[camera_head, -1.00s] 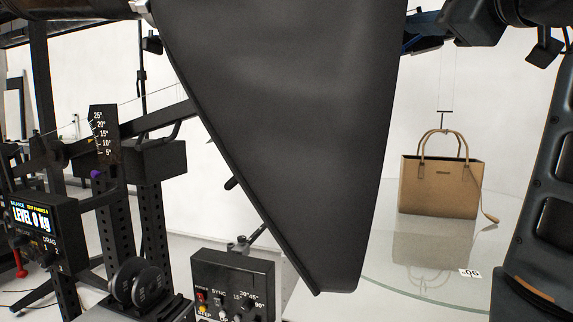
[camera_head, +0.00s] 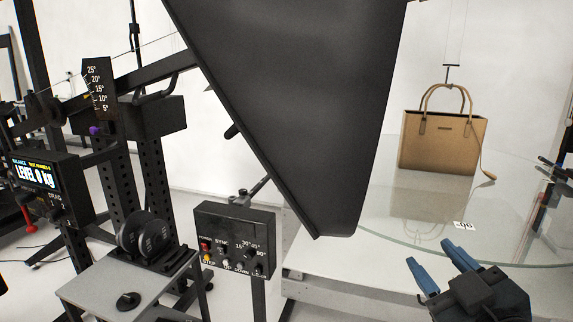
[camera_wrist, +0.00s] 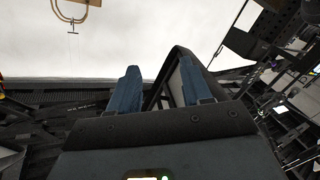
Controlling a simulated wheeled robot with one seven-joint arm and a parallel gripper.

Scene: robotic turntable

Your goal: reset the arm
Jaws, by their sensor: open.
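My gripper (camera_head: 442,262) is at the lower right of the head view, in front of the glass turntable's near edge. Its two blue fingers are spread apart with nothing between them. In the wrist view the blue fingers (camera_wrist: 158,90) also stand apart and empty. The tan handbag (camera_head: 442,143) stands upright on the glass turntable (camera_head: 400,215), well beyond my gripper and not touched by it. Part of its handle (camera_wrist: 80,12) shows upside down at the top left of the wrist view.
A control box (camera_head: 234,238) with knobs and switches stands left of the turntable. A black rig with an angle scale (camera_head: 99,90) and a lit display (camera_head: 42,172) fills the left. A large black panel (camera_head: 300,100) hangs across the middle, hiding what lies behind.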

